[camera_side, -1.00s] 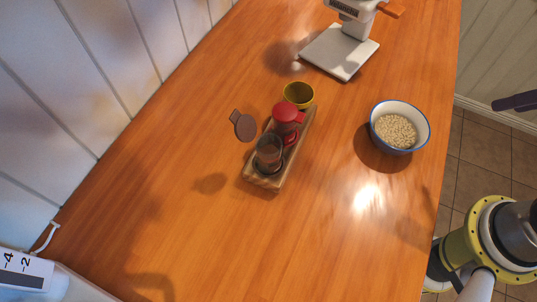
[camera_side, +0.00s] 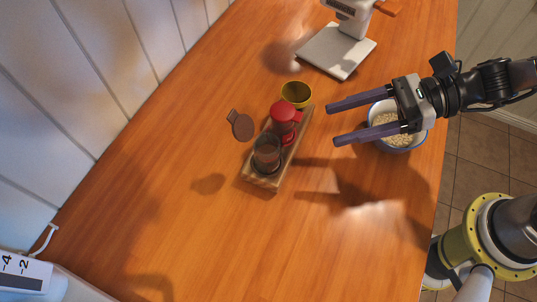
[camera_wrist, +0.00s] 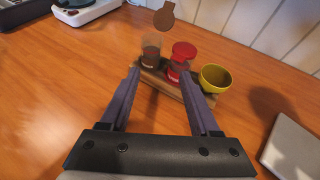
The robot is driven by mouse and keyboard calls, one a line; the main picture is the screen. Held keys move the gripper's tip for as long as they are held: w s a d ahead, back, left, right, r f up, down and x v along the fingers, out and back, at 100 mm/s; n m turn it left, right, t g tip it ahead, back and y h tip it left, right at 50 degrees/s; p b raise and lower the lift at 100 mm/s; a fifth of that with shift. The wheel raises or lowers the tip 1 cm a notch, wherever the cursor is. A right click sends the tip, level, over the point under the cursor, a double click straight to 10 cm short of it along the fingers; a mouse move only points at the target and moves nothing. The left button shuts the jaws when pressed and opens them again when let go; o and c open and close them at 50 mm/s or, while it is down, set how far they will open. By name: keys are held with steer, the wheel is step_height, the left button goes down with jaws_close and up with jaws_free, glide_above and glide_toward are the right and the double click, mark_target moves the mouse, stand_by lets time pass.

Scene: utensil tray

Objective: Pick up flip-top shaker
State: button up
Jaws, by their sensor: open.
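A red-topped shaker (camera_side: 284,117), which looks like the flip-top shaker, stands upright in a narrow wooden tray (camera_side: 262,182). A clear container with dark contents (camera_side: 267,153) stands beside it in the tray's near end. In the wrist view, the red shaker (camera_wrist: 182,60) is between the clear container (camera_wrist: 151,50) and a yellow cup. My gripper (camera_side: 331,125) is open and empty, to the right of the tray, with its fingers pointing toward it. In the wrist view, the fingertips (camera_wrist: 160,72) appear in front of the tray, and the right finger partly covers it.
The yellow cup (camera_side: 296,94) stands by the tray's far end. A flat brown round piece with a tab (camera_side: 241,126) is left of the tray. A bowl of pale beans (camera_side: 395,132) is under my gripper. A white scale-like stand (camera_side: 338,52) is farther back. The front table is clear.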

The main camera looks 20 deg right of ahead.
mark_target(266, 154)
steer(key=shift+g, duration=0.3)
steer(key=x, duration=0.6)
steer(key=s+x, duration=0.1)
steer(key=x, duration=0.2)
steer(key=shift+f, duration=0.2)
steer(key=shift+x, duration=2.75)
steer(key=shift+s, duration=0.1)
steer(key=shift+r, duration=0.1)
jaws_close()
